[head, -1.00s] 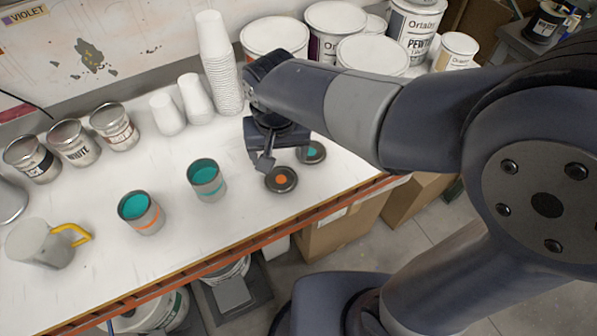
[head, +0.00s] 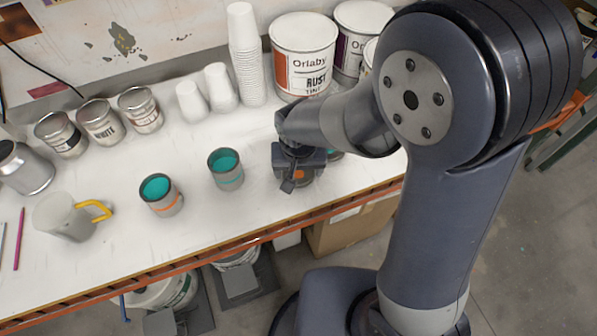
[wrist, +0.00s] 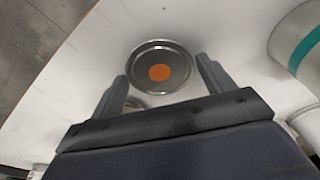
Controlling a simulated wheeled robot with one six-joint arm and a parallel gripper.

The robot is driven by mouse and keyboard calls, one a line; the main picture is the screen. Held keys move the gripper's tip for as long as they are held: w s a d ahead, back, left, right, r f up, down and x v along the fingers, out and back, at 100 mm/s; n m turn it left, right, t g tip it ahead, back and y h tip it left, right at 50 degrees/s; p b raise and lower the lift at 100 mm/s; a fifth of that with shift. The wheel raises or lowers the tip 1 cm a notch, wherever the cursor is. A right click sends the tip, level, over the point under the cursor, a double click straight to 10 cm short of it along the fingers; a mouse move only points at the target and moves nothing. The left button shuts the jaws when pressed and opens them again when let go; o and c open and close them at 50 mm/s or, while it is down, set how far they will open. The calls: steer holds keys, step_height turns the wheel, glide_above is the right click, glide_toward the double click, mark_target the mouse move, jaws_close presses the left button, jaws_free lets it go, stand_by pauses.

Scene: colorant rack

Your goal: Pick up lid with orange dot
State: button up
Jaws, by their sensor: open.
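The lid with the orange dot (wrist: 160,73) is a round grey metal disc lying on the white bench, seen whole in the wrist view. In the head view a bit of its orange dot (head: 299,174) shows behind my gripper (head: 290,186), which hides most of the lid. My gripper (wrist: 163,70) is open and empty, with its fingertips on either side of the lid's near part. I cannot tell how high the fingers are above the bench. A second lid with a teal dot (head: 335,154) is mostly hidden behind my arm.
A teal-banded can (head: 226,170) stands left of my gripper, with an orange-banded can (head: 161,196) and a yellow-handled mug (head: 66,217) further left. Stacked white cups (head: 246,60) and a large tint bucket (head: 303,58) stand behind. The bench's front edge (head: 250,238) is close.

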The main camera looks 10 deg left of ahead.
steer(key=shift+f, duration=0.2)
steer(key=shift+c, duration=0.5)
steer(key=c, duration=0.5)
